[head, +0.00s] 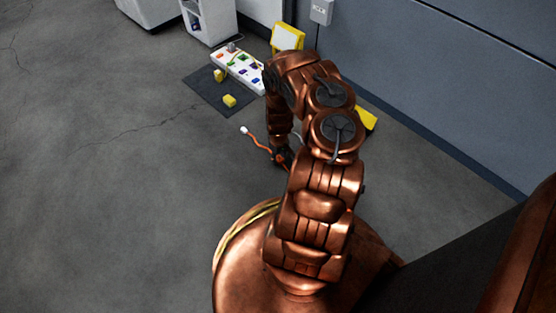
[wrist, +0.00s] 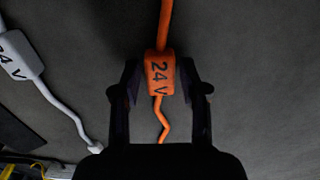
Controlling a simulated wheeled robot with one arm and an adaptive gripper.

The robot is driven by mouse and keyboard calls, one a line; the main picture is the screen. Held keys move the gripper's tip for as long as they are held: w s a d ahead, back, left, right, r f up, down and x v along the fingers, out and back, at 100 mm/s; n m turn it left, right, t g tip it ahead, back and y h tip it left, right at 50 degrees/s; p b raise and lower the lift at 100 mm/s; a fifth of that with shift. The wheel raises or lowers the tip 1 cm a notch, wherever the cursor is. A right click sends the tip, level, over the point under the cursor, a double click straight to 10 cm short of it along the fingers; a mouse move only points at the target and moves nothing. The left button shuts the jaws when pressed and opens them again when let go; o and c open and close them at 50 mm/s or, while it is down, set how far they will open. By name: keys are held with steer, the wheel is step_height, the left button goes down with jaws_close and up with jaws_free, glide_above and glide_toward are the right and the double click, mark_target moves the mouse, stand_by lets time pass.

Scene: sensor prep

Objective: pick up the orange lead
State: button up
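The orange lead (wrist: 158,75) runs down the middle of the wrist view, with a thick block marked "24 V". My gripper (wrist: 160,80) is open, with one finger on each side of this block. Narrow gaps show between the block and the fingers. In the head view the orange lead (head: 257,142) lies on the floor, with a white end at its upper left. My gripper (head: 282,157) is at its lower right end there, partly hidden by my arm.
A white lead (wrist: 22,57), also marked "24 V", lies left of my gripper. In the head view, a white panel with coloured shapes (head: 225,57) and yellow blocks (head: 229,101) are on a dark mat (head: 205,92). The floor on the left is clear. A grey wall (head: 430,80) stands at right.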

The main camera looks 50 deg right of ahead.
jaws_close()
